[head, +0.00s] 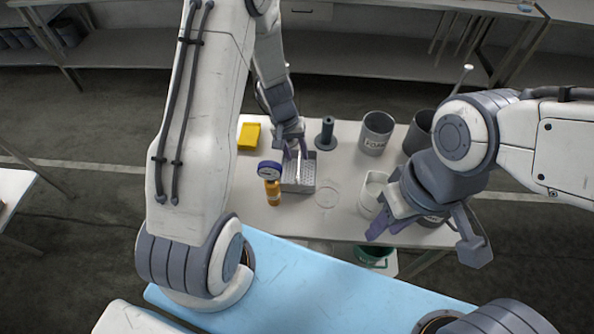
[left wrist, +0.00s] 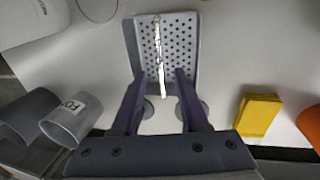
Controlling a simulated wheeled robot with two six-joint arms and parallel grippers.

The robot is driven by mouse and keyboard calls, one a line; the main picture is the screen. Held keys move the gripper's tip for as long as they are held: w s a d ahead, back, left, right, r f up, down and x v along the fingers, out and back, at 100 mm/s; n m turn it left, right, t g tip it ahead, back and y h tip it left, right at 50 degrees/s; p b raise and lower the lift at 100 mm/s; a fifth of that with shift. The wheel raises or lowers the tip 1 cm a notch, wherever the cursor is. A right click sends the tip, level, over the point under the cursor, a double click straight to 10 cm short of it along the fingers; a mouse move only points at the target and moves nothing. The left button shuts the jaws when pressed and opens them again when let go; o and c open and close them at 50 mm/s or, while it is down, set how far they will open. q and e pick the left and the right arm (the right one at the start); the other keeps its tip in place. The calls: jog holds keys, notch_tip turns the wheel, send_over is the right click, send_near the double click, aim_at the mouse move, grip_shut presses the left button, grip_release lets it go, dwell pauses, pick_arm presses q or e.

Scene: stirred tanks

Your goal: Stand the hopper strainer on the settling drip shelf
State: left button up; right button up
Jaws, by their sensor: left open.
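The hopper strainer (left wrist: 159,60) appears to be the thin white piece seen edge-on in the left wrist view. It stands upright on the settling drip shelf (left wrist: 187,32), a grey perforated tray with a raised rim. In the head view the shelf (head: 304,187) is on the white table, and the strainer (head: 298,166) is a thin pale strip on it. My left gripper (left wrist: 162,76) is open, with one finger on each side of the strainer and gaps visible between. My right gripper (head: 424,232) is open and empty over the table's front right edge.
An orange bottle (head: 273,192) with a dial gauge (head: 270,170) stands left of the shelf. Around are a yellow block (head: 249,136), a dark post (head: 326,134), a labelled grey cup (head: 376,133) and a white container (head: 372,190). A green bucket (head: 373,254) sits below the edge.

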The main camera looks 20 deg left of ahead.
aim_at(299, 162)
pick_arm(q)
jog(key=f, duration=0.4)
jog(key=shift+w+d+f, duration=0.1)
jog(key=shift+d+f, duration=0.3)
grip_shut()
dwell(1.0)
